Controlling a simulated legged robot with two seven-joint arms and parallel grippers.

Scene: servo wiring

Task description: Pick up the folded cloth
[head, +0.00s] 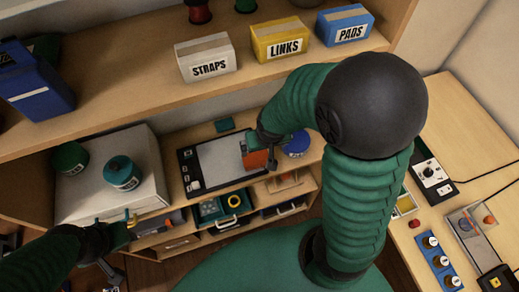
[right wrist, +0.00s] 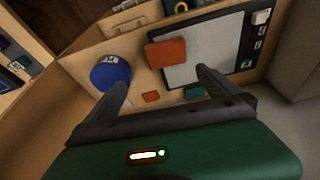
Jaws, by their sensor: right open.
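An orange-red folded piece (right wrist: 165,53), which looks like the folded cloth, lies on the pale surface of a black-framed board (right wrist: 212,50). The orange-red piece also shows in the head view (head: 258,160), partly hidden by my right gripper. My right gripper (right wrist: 162,80) is open, with its fingers apart and nothing between the tips. The orange-red piece lies beyond the fingertips in the wrist view; I cannot tell whether they touch. My left gripper (head: 122,238) is at the lower left, near the white box; its jaws are too unclear to read.
A blue round container (right wrist: 110,72) stands beside the board. A small orange piece (right wrist: 151,97) and a teal piece (right wrist: 194,91) lie near the shelf edge. A white box (head: 85,190) bears two green containers. An upper shelf (head: 130,85) with labelled boxes overhangs the board.

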